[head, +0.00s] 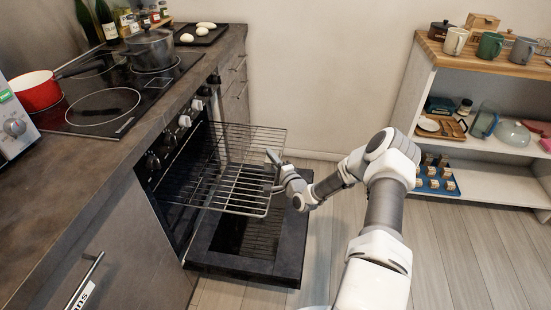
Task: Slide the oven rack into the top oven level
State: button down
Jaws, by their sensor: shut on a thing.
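The oven rack (245,172) is a wire grid in the middle of the head view. Its left part reaches into the oven opening and its right part sticks out over the open oven door (243,265). The oven (172,190) sits under the counter, with knobs along its front. My gripper (277,172) is shut on the rack at its outer right edge. The fingertips are small in this view and partly hidden by the wrist. The inside of the oven and its levels are mostly hidden by the counter and the rack, so I cannot tell which level the rack lines up with.
On the hob stand a grey pot (150,48) and a red pan (36,90). A dark tray (200,35) with white items lies behind. A shelf unit (480,70) with mugs stands at the right. The wooden floor (440,250) is clear.

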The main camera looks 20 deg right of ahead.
aim_at(219, 157)
jog(key=shift+w+a+b, duration=1.1)
jog(key=shift+w+a, duration=0.75)
jog(key=shift+a, duration=0.9)
jog(key=shift+w+a+b, duration=1.1)
jog(key=shift+w+a, duration=0.7)
jog(key=shift+a, duration=0.9)
jog(key=shift+w+a+b, duration=1.1)
jog(key=shift+w+a, duration=0.75)
jog(key=shift+a, duration=0.9)
jog(key=w+a, duration=1)
jog(key=a, duration=0.5)
jog(key=shift+w+a, duration=0.25)
jog(key=shift+a, duration=0.05)
jog(key=shift+w+a, duration=0.1)
jog(key=shift+a, duration=0.15)
jog(key=c, duration=0.8)
grip_release()
jog(key=shift+f, duration=0.1)
jog(key=shift+c, duration=0.2)
